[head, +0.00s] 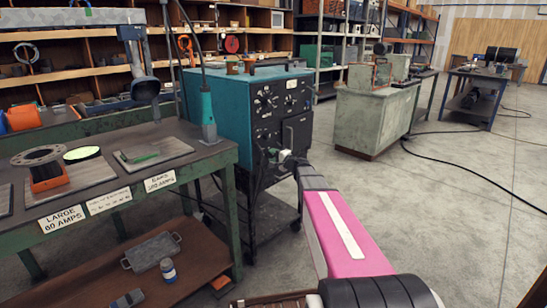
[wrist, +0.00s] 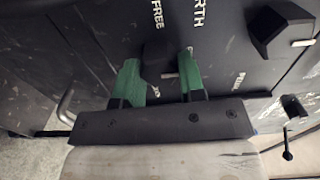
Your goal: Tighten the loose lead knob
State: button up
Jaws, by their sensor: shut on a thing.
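The teal welding machine (head: 215,105) has a dark front panel with several knobs. My gripper (head: 284,157) is at the lower part of that panel, at the end of my pink arm. In the wrist view, the green fingers of my gripper (wrist: 160,78) point at the panel, set apart around a dark knob (wrist: 157,52). They are shut on this lead knob, which is hard to tell from the dark panel behind it. A small pale mark shows between the fingers. Partial lettering, "FREE" and "RTH", is above them. Whether the knob is loose cannot be seen.
Another black knob (wrist: 275,28) is at upper right in the wrist view, and a metal handle (wrist: 66,103) is at left. A green workbench (head: 120,165) stands left of the machine. A grey cabinet (head: 372,115) stands behind at right. The floor at right is mostly clear, with cables.

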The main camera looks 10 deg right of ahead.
jog(key=o, duration=0.9)
jog(key=shift+s+d, duration=0.1)
jog(key=v, duration=1)
jog(key=shift+s+d, duration=0.15)
jog(key=shift+s, duration=0.1)
jog(key=s+a+f+n+g+h, duration=0.1)
jog(key=s+a+f+n+g, duration=0.4)
jog(key=s, duration=0.3)
jog(key=s+a+f+n+g+h, duration=0.2)
jog(key=s+a+f+g, duration=0.3)
jog(key=s+f, duration=0.25)
jog(key=s+d+f+n+g+h, duration=0.1)
jog(key=s+f+h, duration=0.1)
jog(key=s, duration=0.2)
jog(key=s+d+f+n+g+h, duration=0.1)
jog(key=s+g+h, duration=0.1)
jog(key=s+h, duration=0.1)
jog(key=s+d+f+n+g+h, duration=0.1)
jog(key=s+f+h, duration=0.1)
jog(key=s, duration=0.4)
jog(key=shift+d+f+n+g+h, duration=0.15)
jog(key=shift+f+n+g+h, duration=0.15)
jog(key=shift+f, duration=0.05)
